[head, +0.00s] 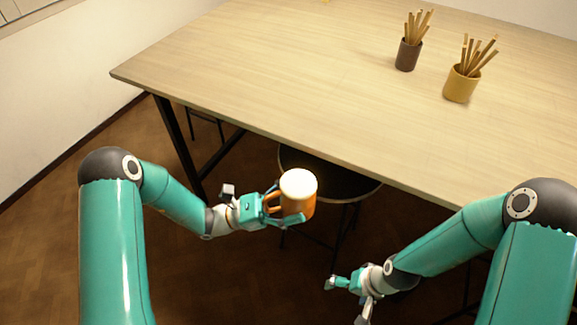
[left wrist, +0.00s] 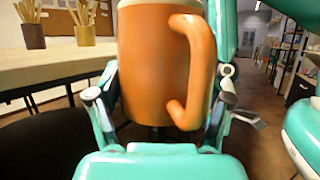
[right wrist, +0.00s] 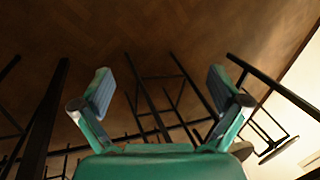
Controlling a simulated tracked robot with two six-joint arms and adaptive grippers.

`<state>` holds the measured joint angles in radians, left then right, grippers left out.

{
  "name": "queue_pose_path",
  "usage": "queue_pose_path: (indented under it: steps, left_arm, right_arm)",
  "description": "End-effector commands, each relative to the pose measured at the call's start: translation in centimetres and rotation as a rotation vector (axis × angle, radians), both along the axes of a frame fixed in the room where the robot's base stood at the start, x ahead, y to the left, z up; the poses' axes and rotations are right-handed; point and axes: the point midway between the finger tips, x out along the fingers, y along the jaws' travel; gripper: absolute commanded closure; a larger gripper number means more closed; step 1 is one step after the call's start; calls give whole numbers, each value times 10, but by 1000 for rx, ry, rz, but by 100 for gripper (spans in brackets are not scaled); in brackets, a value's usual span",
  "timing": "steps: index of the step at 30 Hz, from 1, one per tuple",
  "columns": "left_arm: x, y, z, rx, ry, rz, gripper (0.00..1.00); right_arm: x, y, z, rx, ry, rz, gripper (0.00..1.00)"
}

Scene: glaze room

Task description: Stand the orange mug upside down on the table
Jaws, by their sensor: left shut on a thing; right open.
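The orange mug (head: 300,204) is held in the air by my left gripper (head: 282,208), in front of the table's near edge. Its axis looks roughly upright, with a pale round end facing up; I cannot tell whether this is the mouth or the base. The table (head: 250,70) has a bare wooden top. My right gripper (head: 347,296) is open and empty, low at the right; its spread fingers show in the right wrist view (right wrist: 160,95).
A dark pot (head: 407,56) and a yellow pot (head: 460,87), both with wooden sticks, stand at the table's back right. The left and middle of the tabletop are clear. A dark round stool (head: 340,188) stands under the near edge, close behind the mug.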

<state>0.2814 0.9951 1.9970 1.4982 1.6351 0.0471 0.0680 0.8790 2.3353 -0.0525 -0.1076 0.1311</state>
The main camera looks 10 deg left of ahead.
Motion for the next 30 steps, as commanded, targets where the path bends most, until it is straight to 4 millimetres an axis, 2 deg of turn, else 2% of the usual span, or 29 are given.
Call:
queue_pose_path:
  steps: [1,5,6,8,12,14,18,20,21,25,30]
  left_arm:
    - [0,0,1,-1,0,1,75]
    - [0,0,1,-2,-1,1,75]
    - [0,0,1,-2,-1,1,75]
    - [0,0,0,-2,-1,2,75]
    - [0,1,1,-2,-1,2,75]
    - [0,1,1,-2,-1,2,75]
    - [0,1,0,-2,-2,3,75]
    - [0,1,0,-2,-2,3,75]
    - [0,1,0,-2,-2,3,75]
    - [0,1,0,-2,-2,3,75]
    - [0,1,0,-2,-2,3,75]
  right_arm:
    - [21,7,13,-3,-13,14,0]
    - [66,23,54,-27,-7,39,0]
    - [79,28,70,-40,-6,45,0]
    - [96,35,96,-62,-3,50,0]
    - [127,50,169,-130,-7,42,0]
    - [136,55,204,-162,-13,29,0]
    - [142,63,286,-235,-28,-23,0]
    - [140,74,315,-264,-26,-44,0]
    - [136,88,326,-279,-15,-48,0]
    - [123,129,350,-315,18,-55,0]
    - [107,158,370,-343,41,-65,0]
